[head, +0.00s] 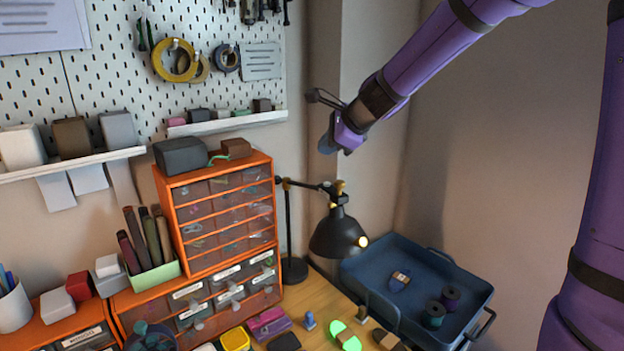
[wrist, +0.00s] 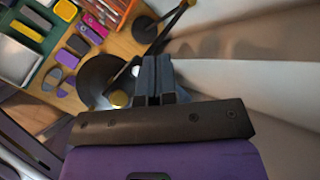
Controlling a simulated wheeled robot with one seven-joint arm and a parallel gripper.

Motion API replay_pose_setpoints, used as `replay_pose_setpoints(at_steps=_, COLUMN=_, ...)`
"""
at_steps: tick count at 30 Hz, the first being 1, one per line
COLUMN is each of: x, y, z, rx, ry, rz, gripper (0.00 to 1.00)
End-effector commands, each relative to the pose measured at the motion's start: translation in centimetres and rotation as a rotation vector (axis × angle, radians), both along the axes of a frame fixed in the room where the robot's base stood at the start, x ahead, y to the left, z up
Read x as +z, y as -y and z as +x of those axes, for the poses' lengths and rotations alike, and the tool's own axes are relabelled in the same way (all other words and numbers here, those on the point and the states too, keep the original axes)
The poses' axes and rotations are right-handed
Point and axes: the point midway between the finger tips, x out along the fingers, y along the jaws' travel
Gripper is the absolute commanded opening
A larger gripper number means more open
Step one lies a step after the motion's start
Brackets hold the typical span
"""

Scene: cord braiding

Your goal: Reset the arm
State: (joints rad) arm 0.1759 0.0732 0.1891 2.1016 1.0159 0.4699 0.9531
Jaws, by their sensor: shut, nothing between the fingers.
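My gripper (head: 327,143) is at the end of my purple arm, raised in the air in front of the wall corner. It is above the desk lamp and the blue tray, apart from both. In the wrist view my gripper (wrist: 158,80) shows two dark fingers close together, shut with nothing held. Part of the lamp and the desk shows beyond the fingers in that view.
A black desk lamp (head: 338,234) stands beside orange drawers (head: 222,215). A blue tray (head: 385,247) holds spools. Small items lie on the wooden desk (head: 318,290). A pegboard (head: 115,85) with shelves is at left. The air around my gripper is clear.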

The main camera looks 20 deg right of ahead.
Motion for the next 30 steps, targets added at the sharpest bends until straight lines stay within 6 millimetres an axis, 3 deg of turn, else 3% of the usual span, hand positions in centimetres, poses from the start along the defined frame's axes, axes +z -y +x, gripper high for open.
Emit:
replay_pose_setpoints(at_steps=5, x=0.3, y=-0.1, z=-0.6, rx=0.026, ry=0.01, rz=-0.023, gripper=0.0)
replay_pose_setpoints(at_steps=8, x=1.2, y=-0.2, z=-2.4, rx=0.098, ry=0.038, rz=-0.088, gripper=0.0)
replay_pose_setpoints(at_steps=19, x=4.4, y=0.4, z=-14.5, rx=0.589, ry=0.183, rz=-0.532, gripper=0.0)
replay_pose_setpoints(at_steps=30, x=4.4, y=3.5, z=-26.6, rx=1.066, ry=0.25, rz=-0.968, gripper=0.0)
